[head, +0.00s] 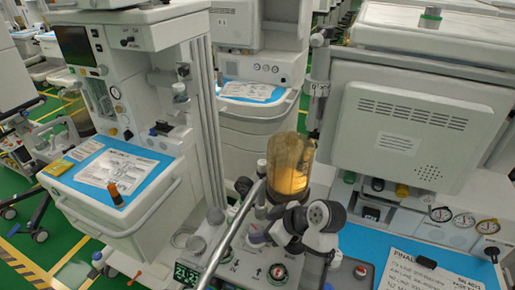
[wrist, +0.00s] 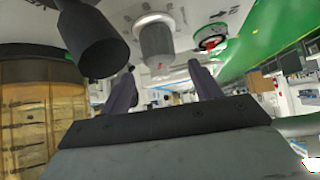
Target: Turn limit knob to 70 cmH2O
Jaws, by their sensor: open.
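A ribbed grey knob (wrist: 155,42), which looks like the limit knob, stands out from a pale panel in the wrist view. What seems to be the same knob (head: 256,238) shows partly in the head view, below the amber bellows canister. Its scale and pointer setting are not readable. My gripper (wrist: 162,67) is open, with its two dark fingers apart and nothing between them. The knob lies just beyond the fingertips, and I see no contact. In the head view I cannot make out the fingers.
A black cylinder (wrist: 95,40) hangs close to the left finger in the wrist view. The amber bellows canister (head: 288,165) stands beside the panel. A red-and-green dial (head: 278,272) sits near the knob. A cart with a blue mat (head: 355,245) is at right.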

